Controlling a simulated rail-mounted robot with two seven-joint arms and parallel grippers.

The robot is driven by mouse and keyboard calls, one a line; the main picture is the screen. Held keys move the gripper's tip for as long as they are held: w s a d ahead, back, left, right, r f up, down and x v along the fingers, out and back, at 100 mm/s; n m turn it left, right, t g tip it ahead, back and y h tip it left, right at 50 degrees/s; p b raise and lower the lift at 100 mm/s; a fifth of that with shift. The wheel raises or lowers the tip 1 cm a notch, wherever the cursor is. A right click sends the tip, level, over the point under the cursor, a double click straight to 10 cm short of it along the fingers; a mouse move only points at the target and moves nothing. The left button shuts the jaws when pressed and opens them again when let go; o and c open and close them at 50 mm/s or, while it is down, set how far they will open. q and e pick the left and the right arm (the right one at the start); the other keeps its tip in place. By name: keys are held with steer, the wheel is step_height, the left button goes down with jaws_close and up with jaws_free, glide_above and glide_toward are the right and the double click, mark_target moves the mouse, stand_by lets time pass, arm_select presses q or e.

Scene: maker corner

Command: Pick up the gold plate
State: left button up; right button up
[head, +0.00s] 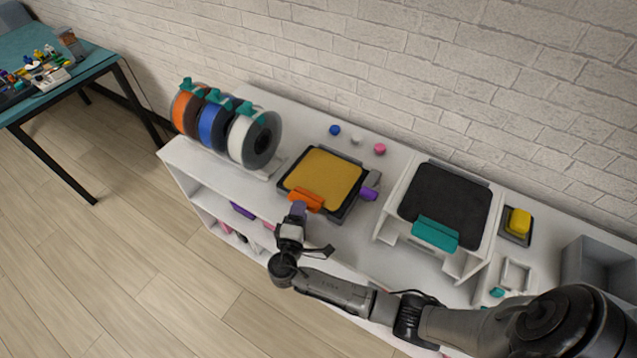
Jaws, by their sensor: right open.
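The gold plate (326,174) is a flat, textured square lying on a black base on the white shelf top, left of the middle of the head view. An orange tab (306,199) sticks out at its front edge. My right gripper (298,211) is at the front of the plate, close to the orange tab. It is open, and its fingers are small and partly hidden, so I cannot tell whether they touch the tab or lie around it. My left gripper is not in view.
Filament spools (254,138) stand left of the plate. A black plate (446,204) with a teal tab (435,234) rests on a white stand to the right. Small coloured balls (379,149) lie behind. A yellow block (519,222) and grey bin (603,264) are farther right.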

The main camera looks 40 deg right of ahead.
mark_target(304, 197)
steer(key=shift+x, duration=2.6)
steer(key=shift+f, duration=0.1)
steer(key=shift+s, duration=0.1)
steer(key=shift+c, duration=0.2)
jaws_close()
